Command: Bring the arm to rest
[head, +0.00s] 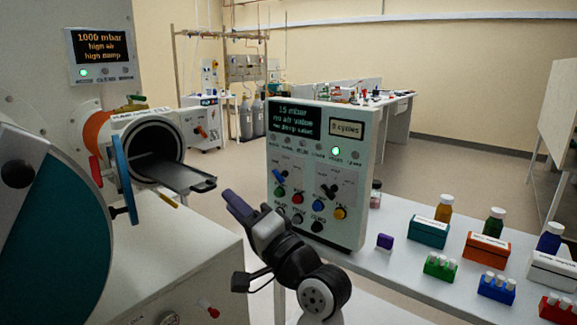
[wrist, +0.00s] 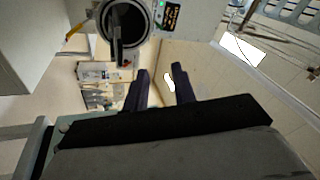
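My gripper (head: 238,206) is raised in front of the control box (head: 355,228), between the antechamber and the bench. In the head view its fingers point up and to the left, seen nearly edge-on. In the wrist view the two dark fingers of my gripper (wrist: 161,85) stand apart with a gap between them, and nothing is held. The fingertips touch nothing that I can see.
The antechamber port (head: 150,142) is open, its tray (head: 185,174) sticking out left of my gripper; it also shows in the wrist view (wrist: 118,45). The bench (head: 405,272) at right holds a purple-capped vial (head: 384,242), coloured boxes, bottles and racks. Open floor lies behind.

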